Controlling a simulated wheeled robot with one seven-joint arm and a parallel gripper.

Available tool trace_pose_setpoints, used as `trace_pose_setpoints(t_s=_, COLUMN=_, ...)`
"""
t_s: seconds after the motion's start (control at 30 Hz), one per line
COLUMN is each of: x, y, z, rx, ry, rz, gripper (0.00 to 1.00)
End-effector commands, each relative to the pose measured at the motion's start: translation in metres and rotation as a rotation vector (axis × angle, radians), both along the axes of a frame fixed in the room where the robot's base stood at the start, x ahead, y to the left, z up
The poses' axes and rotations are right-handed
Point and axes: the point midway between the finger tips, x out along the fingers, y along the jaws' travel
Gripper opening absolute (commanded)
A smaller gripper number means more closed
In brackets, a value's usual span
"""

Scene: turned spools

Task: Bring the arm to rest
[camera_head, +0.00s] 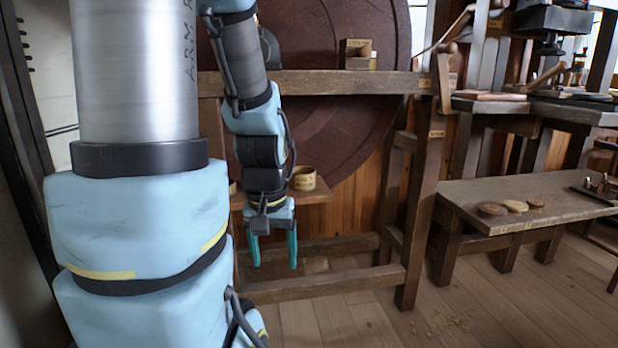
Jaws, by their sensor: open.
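My gripper (273,256) hangs from my blue and grey arm left of the picture's middle, fingers pointing down. Its two teal fingers are apart, and nothing shows between them. It is in front of the wooden frame (330,290) that stands before a large dark red wheel (330,120). The column and the big arm links in the left foreground are mine.
A small tan cup (304,178) stands on a low shelf (318,195) right beside my wrist. A small box (356,53) sits on the upper beam (340,84). The floor (385,325) in front is mostly clear, with some shavings.

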Motion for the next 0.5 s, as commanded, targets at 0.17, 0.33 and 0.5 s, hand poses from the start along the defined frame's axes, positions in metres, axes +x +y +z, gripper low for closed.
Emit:
trace_pose_setpoints(t_s=0.17, x=0.0, y=0.0, z=0.056, rx=0.0, ry=0.0, rz=-0.002, gripper=0.73)
trace_pose_setpoints(t_s=0.33, x=0.0, y=0.0, z=0.112, rx=0.001, ry=0.0, rz=-0.002, gripper=0.73)
trace_pose_setpoints(t_s=0.5, x=0.0, y=0.0, z=0.165, rx=0.001, ry=0.0, rz=-0.003, gripper=0.73)
